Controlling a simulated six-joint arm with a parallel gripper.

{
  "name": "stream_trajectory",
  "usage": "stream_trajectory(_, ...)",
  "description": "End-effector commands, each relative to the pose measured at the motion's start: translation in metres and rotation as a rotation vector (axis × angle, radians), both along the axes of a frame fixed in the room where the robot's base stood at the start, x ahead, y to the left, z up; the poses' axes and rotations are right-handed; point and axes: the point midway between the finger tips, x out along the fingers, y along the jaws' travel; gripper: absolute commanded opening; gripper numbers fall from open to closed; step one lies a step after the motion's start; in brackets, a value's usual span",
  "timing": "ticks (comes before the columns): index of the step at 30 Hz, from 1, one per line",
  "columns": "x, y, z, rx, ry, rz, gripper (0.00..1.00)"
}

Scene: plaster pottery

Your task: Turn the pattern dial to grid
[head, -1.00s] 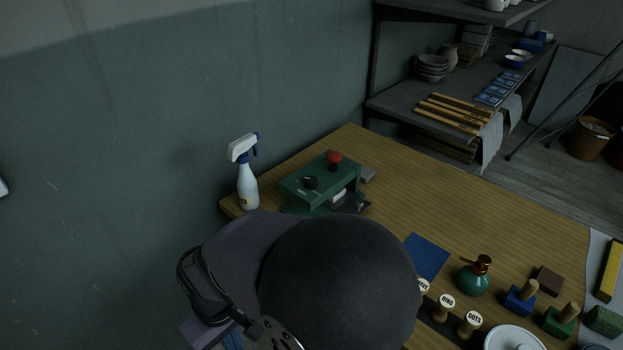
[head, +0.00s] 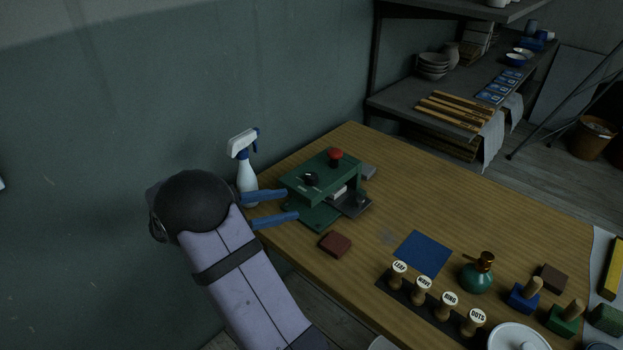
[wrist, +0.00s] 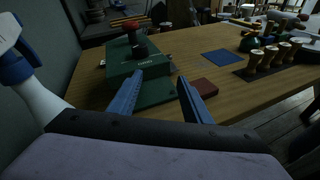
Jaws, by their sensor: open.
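The green press-like machine (head: 318,187) stands on the wooden table near the wall. Its small black dial (head: 310,179) is on the top, left of a red knob (head: 335,154). The dial's setting is too small to read. My gripper (head: 297,205) is open and empty, its two blue fingers pointing at the machine's left side, apart from the dial. In the wrist view the open fingers (wrist: 160,84) reach toward the machine (wrist: 128,67), with the red knob (wrist: 131,27) beyond. The left finger partly covers the machine's front there.
A spray bottle (head: 246,174) stands close behind my gripper by the wall. A dark red block (head: 334,244) lies in front of the machine. A blue sheet (head: 422,253), a row of stamps (head: 424,287) and a green bottle (head: 478,273) are to the right. The table's back right is clear.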

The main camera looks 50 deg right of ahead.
Motion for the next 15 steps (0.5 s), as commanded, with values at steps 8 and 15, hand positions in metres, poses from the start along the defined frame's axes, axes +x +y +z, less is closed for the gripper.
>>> stream_trajectory(8, 0.033, -0.035, 0.023, -0.164, 0.228, -0.005, 0.44)
stream_trajectory(15, 0.030, -0.045, 0.019, -0.137, 0.308, -0.046, 0.44)
